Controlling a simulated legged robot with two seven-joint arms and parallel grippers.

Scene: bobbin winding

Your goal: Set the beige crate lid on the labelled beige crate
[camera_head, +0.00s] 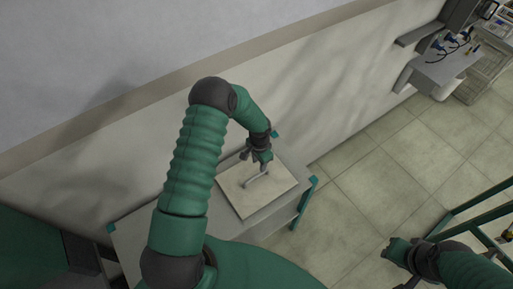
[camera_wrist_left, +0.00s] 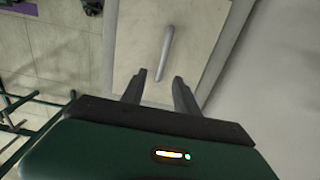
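The beige crate lid (camera_head: 245,201) is a flat square panel with a light bar handle (camera_head: 255,181). It lies on a grey cart top near the wall. My left gripper (camera_head: 265,168) is just above the handle's far end. In the left wrist view, the lid (camera_wrist_left: 135,50) shows ahead, and the handle (camera_wrist_left: 166,50) has its near end between the fingertips. The left gripper (camera_wrist_left: 161,78) is open there, with gaps at both sides of the handle. My right gripper (camera_head: 394,256) is at the lower right, away from the lid; its fingers are too small to judge. I cannot make out a labelled crate.
The grey cart (camera_head: 265,226) has green corner posts and stands against the pale wall (camera_head: 300,90). Tiled floor (camera_head: 360,200) lies open to its right. A green-framed rack (camera_head: 480,207) is at the right edge. A grey wall station (camera_head: 440,68) stands at the upper right.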

